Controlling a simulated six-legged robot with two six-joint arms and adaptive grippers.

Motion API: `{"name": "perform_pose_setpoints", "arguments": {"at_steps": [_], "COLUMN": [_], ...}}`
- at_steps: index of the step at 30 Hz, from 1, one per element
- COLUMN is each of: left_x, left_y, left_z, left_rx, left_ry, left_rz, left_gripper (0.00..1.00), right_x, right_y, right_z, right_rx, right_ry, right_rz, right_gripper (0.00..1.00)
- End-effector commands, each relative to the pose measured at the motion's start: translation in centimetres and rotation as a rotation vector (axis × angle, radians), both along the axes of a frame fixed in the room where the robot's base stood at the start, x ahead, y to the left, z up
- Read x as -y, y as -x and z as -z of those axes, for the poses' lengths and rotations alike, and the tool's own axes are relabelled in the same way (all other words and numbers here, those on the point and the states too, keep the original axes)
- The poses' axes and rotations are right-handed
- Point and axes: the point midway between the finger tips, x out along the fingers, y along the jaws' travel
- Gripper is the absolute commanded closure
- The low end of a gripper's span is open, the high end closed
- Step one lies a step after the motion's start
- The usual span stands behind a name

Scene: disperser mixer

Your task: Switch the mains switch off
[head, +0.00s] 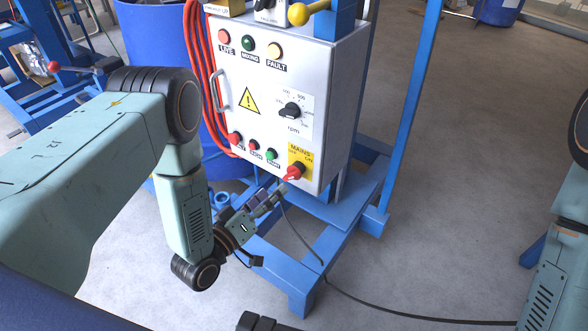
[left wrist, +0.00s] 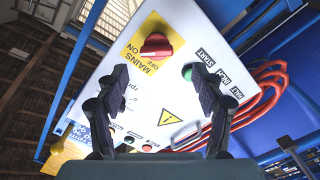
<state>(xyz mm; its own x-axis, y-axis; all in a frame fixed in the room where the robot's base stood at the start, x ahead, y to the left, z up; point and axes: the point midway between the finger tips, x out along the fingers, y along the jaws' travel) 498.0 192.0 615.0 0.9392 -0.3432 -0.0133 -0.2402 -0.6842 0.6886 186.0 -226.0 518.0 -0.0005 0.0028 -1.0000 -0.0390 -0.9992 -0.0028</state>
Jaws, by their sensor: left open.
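The mains switch (head: 293,174) is a red rotary knob on a yellow plate marked MAINS, OFF and ON, at the lower right of the grey control box (head: 335,100). It also shows in the left wrist view as a red knob (left wrist: 157,45), with the plate's lettering upside down. I cannot tell for sure which mark the knob points at. My left gripper (head: 272,199) is just below and left of the knob. In the left wrist view the open fingers (left wrist: 160,72) stand apart, with the knob beyond their tips and nothing between them.
A black rpm dial (head: 290,110) sits above the switch, and push buttons (head: 271,154) sit to its left. Red hoses (head: 193,60) hang left of the box. A blue frame (head: 330,235) stands below, with a black cable (head: 400,316) on the floor. Open floor lies right.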

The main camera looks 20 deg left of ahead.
Motion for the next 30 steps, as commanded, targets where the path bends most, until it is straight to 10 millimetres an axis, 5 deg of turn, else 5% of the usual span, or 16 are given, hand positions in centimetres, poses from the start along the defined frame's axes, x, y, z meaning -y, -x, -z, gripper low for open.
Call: {"name": "perform_pose_setpoints", "arguments": {"at_steps": [5, 19, 30], "left_x": [0.1, 2.2, 2.5], "left_y": [-0.2, -6.4, -7.4], "left_z": [-0.3, -0.2, -0.3], "left_rx": [0.006, 0.006, 0.004], "left_ry": [0.036, 0.034, 0.033], "left_rz": [-0.004, -0.001, -0.002], "left_gripper": [0.32, 0.32, 0.32], "right_x": [0.0, 0.0, 0.0], "right_y": [0.0, 0.0, 0.0], "right_z": [0.3, 2.5, 2.6], "right_rx": [0.0, 0.0, 0.0], "right_ry": [0.0, 0.0, 0.0], "right_rz": [0.0, 0.0, 0.0], "right_gripper": [0.6, 0.6, 0.6]}}
